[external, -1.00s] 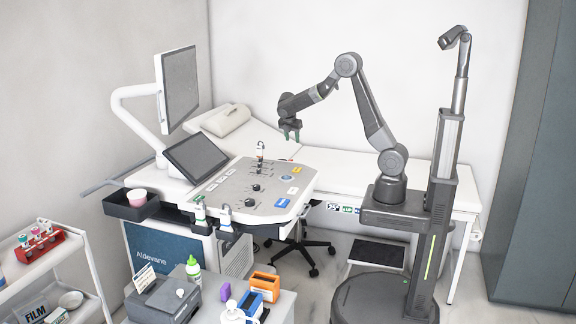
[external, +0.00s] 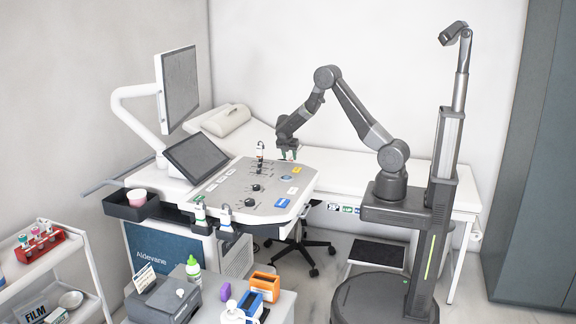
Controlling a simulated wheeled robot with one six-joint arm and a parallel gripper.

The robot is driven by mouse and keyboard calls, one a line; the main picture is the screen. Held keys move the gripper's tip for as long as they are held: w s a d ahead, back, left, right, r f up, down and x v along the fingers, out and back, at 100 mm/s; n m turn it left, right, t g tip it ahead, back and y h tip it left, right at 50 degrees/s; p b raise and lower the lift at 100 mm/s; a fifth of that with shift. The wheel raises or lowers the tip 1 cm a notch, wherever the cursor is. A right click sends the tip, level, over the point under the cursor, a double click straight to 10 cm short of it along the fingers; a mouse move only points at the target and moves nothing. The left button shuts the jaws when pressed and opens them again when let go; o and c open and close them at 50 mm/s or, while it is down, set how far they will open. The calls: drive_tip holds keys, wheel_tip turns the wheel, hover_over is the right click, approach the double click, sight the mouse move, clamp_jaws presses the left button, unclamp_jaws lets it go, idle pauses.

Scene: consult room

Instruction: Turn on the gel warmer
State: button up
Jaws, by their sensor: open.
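I cannot pick out the gel warmer for certain, as no label that names it is readable. The ultrasound console panel (external: 225,200) carries knobs, a round blue button (external: 287,179), an orange key (external: 296,169) and a blue key (external: 282,203). A dark grey device (external: 168,299) with a pale knob stands on the front cart, beside a green-capped bottle (external: 193,269). My gripper (external: 288,156) is open and empty, pointing down at the panel's far right edge, near the orange key. Whether its fingertips touch anything is too small to tell.
A monitor (external: 178,88) and tilted screen (external: 196,158) stand left of the panel. A small upright black-and-white item (external: 260,152) rises from the panel, left of my gripper. Probes hang along the front edge. An exam couch (external: 360,175) lies behind.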

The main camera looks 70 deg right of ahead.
drive_tip(key=shift+d+f, duration=0.25)
drive_tip(key=shift+f, duration=0.4)
clamp_jaws()
drive_tip(key=shift+d+r+y+p, duration=0.15)
drive_tip(key=shift+r+y+p, duration=0.2)
drive_tip(key=shift+p, duration=0.9)
drive_tip(key=shift+d+y+p, duration=0.15)
drive_tip(key=shift+y+p, duration=0.2)
drive_tip(key=shift+p, duration=0.4)
drive_tip(key=shift+f+y, duration=0.25)
drive_tip(key=shift+y, duration=0.05)
unclamp_jaws()
drive_tip(key=shift+r, duration=0.1)
